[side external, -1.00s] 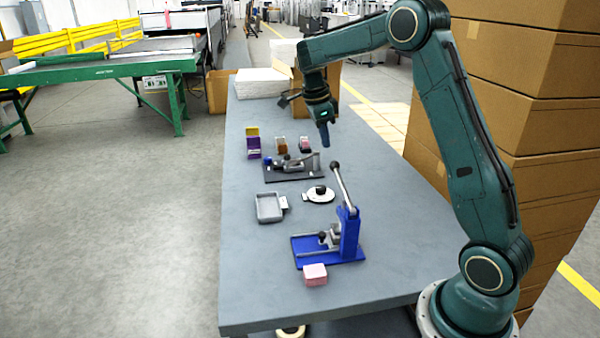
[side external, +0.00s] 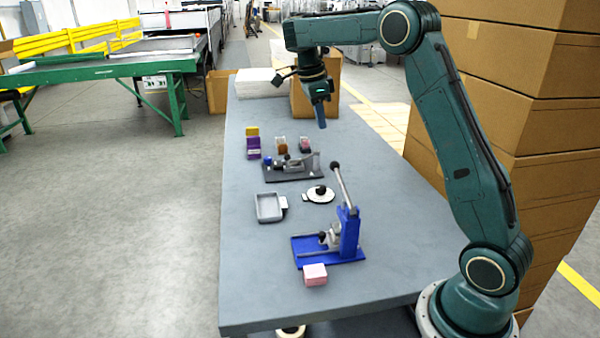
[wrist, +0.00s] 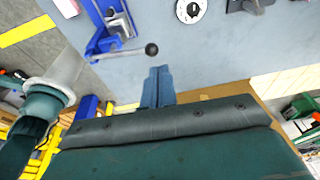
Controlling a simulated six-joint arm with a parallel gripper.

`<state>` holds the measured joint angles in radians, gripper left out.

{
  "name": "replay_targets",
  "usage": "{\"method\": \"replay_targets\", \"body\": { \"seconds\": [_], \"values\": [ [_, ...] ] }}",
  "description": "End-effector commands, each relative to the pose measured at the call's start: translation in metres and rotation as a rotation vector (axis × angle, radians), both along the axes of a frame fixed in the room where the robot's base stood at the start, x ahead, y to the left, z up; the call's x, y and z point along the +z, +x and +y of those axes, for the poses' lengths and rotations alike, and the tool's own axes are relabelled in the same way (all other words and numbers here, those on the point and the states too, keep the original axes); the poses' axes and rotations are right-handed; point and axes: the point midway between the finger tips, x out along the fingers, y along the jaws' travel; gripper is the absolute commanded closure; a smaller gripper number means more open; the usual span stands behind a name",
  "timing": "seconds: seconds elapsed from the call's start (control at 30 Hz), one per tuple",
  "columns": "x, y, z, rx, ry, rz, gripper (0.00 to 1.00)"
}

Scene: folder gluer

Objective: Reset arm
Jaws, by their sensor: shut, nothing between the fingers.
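My gripper (side external: 321,122) is shut and empty. It points down above the far part of the grey table, clear of everything on it. In the wrist view its blue fingers (wrist: 158,84) are together over bare table. The blue lever press (side external: 347,235) stands on the near part of the table with its lever raised; its black-knobbed lever also shows in the wrist view (wrist: 151,49).
The grey table (side external: 245,285) holds a pink block (side external: 314,274), a grey tray (side external: 269,208), a white round plate (side external: 318,195), a dark clamp fixture (side external: 292,168) and several small coloured blocks. White sheets (side external: 260,83) and a cardboard box (side external: 328,95) stand behind. Stacked cartons (side external: 530,90) rise at right.

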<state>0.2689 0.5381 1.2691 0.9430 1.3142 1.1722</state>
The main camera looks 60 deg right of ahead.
Motion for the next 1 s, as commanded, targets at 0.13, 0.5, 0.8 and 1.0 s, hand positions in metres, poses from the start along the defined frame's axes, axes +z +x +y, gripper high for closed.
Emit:
{"method": "replay_targets", "body": {
  "seconds": [0.13, 0.5, 0.8, 1.0],
  "values": [
    [0.0, 0.0, 0.0, 0.0, 0.0, 0.0, 1.0],
    [0.016, -0.01, 0.01, 0.123, -0.002, -0.005, 1.0],
    [0.049, -0.044, 0.041, 0.496, -0.016, -0.015, 1.0],
    [0.066, -0.073, 0.065, 0.779, -0.035, -0.021, 1.0]
  ]
}}
